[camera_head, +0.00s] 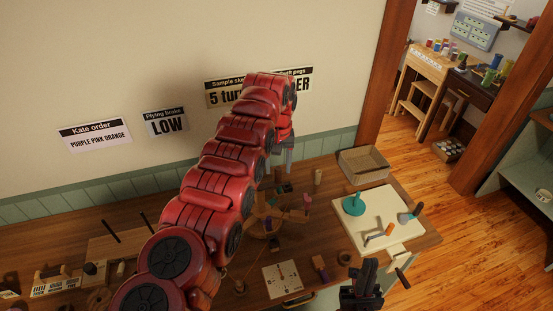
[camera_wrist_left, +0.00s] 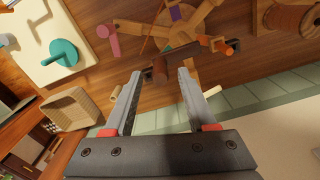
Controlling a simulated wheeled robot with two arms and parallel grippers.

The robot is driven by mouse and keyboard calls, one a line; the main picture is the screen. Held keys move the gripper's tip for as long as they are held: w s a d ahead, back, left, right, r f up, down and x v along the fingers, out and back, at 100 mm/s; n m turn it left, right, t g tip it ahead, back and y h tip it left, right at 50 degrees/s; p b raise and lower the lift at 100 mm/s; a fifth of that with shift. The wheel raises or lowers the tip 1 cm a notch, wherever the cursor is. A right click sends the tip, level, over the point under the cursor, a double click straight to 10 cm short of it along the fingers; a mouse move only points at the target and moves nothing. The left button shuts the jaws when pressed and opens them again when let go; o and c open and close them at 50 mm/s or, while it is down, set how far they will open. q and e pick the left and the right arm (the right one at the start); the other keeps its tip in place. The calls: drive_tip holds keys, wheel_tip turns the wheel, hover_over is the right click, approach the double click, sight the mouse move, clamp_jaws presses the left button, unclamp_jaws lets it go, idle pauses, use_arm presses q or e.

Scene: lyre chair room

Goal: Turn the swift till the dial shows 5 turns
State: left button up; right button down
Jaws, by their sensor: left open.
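The swift (camera_head: 262,226), a low wooden hub with spreading arms, stands on the workbench, partly hidden behind my red left arm. In the left wrist view the swift (camera_wrist_left: 178,38) lies beyond my fingertips, with pink, purple and orange pieces around it. My left gripper (camera_head: 284,168) points down at the back of the bench. In the wrist view its fingers (camera_wrist_left: 160,75) are apart, with a small dark brown piece showing between and beyond them; contact cannot be told. My black right gripper (camera_head: 362,284) is at the bench's front edge; its jaws are unclear. I cannot make out the dial's reading.
A cream board (camera_head: 378,237) with a teal round stand (camera_head: 353,204) and tools lies right of the swift. The wall sign (camera_head: 226,94) reads "5 tur…", partly covered by my arm.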

use_arm(q)
drive_tip(key=shift+f, duration=1.6)
drive_tip(key=shift+f, duration=0.1)
clamp_jaws()
idle(0.4)
